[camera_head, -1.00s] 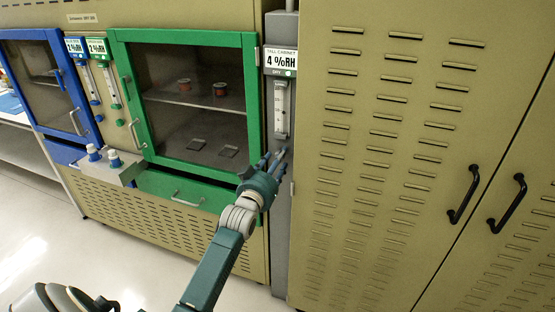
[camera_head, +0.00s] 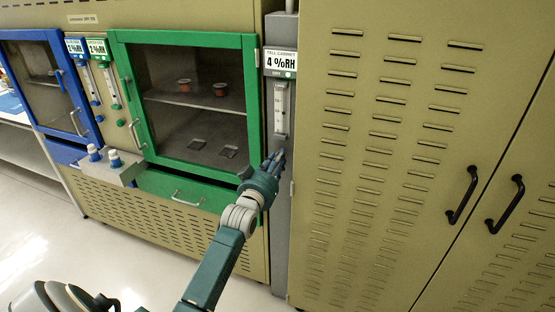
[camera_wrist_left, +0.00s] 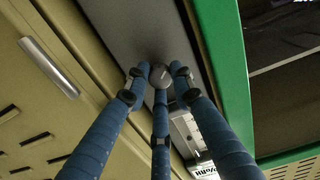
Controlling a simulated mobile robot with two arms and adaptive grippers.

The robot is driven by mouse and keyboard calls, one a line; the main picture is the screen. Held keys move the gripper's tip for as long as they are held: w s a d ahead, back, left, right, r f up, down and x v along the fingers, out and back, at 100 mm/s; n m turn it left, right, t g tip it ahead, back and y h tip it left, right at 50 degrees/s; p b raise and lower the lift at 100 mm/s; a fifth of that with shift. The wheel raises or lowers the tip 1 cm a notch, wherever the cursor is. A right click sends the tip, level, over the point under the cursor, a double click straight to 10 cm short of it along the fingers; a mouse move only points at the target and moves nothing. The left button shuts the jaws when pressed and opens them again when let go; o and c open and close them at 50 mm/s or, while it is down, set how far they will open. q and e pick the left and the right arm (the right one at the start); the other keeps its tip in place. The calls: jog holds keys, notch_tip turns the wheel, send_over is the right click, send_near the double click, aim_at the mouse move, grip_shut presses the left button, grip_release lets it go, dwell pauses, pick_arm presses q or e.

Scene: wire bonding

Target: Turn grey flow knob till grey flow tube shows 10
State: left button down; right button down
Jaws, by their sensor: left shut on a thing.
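The grey flow tube (camera_head: 281,106) is a clear vertical gauge on the narrow grey column, below a "4 %RH" tall cabinet label (camera_head: 281,61). Its reading is too small to make out. The grey flow knob (camera_wrist_left: 160,76) is a small round grey knob on the grey panel in the left wrist view. My left gripper (camera_head: 275,161) reaches the column just below the tube, and its fingers hide the knob in the head view. In the left wrist view its three blue fingers (camera_wrist_left: 159,88) close around the knob from several sides. My right gripper is not in view.
A tan cabinet (camera_head: 400,150) with black handles stands right of the column. A green-framed glass door (camera_head: 250,90) is close on the left, with a green drawer (camera_head: 175,188) below. Further left are a blue-framed door (camera_head: 70,90) and two more flow tubes.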

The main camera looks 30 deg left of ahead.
pick_arm(q)
jog(key=c, duration=1.5)
grip_release()
jog(key=shift+f, duration=0.1)
jog(key=shift+o, duration=0.2)
jog(key=v, duration=1.2)
jog(key=s+d+f+m+g+h, duration=0.1)
jog(key=d+f+g, duration=0.1)
jog(key=f, duration=0.8)
jog(key=d+f+g+h, duration=0.1)
jog(key=d+f+g, duration=0.1)
jog(key=f, duration=0.7)
jog(key=s+d+f+m+g+h, duration=0.1)
jog(key=s+d+f+g, duration=0.15)
jog(key=s+f, duration=0.6)
jog(key=s+d+f+m+g, duration=0.1)
jog(key=s+d+f+g, duration=0.2)
jog(key=f, duration=1.1)
jog(key=s+d+f+m+g, duration=0.1)
jog(key=s+f, duration=0.5)
jog(key=s, duration=0.6)
jog(key=s+d+f+m+g, duration=0.1)
jog(key=s+d+f+g, duration=0.2)
jog(key=s+f, duration=0.4)
jog(key=s+d+f+m+g+h, duration=0.1)
jog(key=s+d+f+g, duration=0.2)
jog(key=s, duration=1.4)
notch_tip(320, 180, down, 4)
jog(key=shift+s+f, duration=0.1)
jog(key=shift+s, duration=0.2)
